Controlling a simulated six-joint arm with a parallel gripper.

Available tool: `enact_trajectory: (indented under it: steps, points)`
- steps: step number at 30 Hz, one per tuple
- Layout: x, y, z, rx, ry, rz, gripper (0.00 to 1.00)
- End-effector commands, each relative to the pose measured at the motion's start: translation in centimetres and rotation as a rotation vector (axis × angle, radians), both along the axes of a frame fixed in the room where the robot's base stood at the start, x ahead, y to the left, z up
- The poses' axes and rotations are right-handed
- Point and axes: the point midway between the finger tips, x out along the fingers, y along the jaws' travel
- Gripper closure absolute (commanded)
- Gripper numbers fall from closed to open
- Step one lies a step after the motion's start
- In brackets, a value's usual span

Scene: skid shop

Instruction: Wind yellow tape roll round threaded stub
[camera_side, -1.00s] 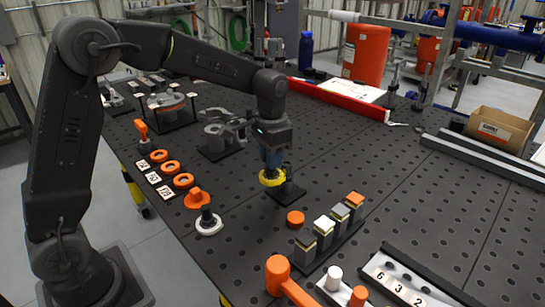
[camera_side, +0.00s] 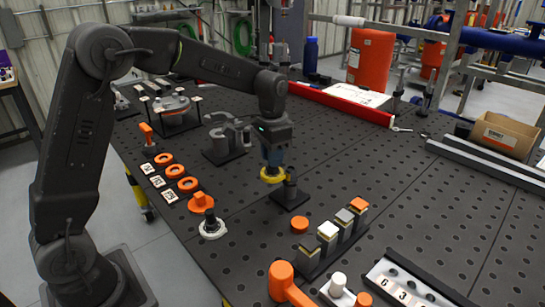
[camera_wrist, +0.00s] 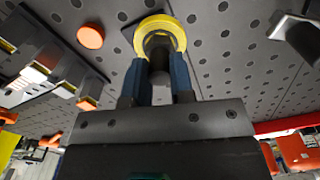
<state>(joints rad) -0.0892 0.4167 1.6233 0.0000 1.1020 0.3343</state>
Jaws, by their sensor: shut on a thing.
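My gripper (camera_side: 272,157) points down with its blue fingers shut on the yellow tape roll (camera_side: 272,175), held just above the table. In the wrist view the roll (camera_wrist: 179,34) is a yellow ring at the tips of the fingers (camera_wrist: 158,72). The threaded stub (camera_side: 291,184) is a dark upright post on a dark square base (camera_side: 288,201). In the side view it stands just right of the roll, very near it. A greyish cylinder shows between the fingers in the wrist view; I cannot tell whether it is the stub or the roll's core.
An orange disc (camera_side: 300,226) and a row of blocks (camera_side: 328,238) stand in front. Orange rings (camera_side: 175,171) and a white-flanged part (camera_side: 212,227) are to the left. A grey fixture (camera_side: 224,142) stands behind. Open table lies to the right of the stub.

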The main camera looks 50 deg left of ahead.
Motion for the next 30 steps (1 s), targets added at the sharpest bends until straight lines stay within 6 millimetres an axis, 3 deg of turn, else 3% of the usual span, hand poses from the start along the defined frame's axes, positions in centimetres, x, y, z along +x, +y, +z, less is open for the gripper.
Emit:
enact_trajectory:
  steps: [30]
  points:
    - [2.0,1.3,0.0,0.0,0.0,0.0,1.0]
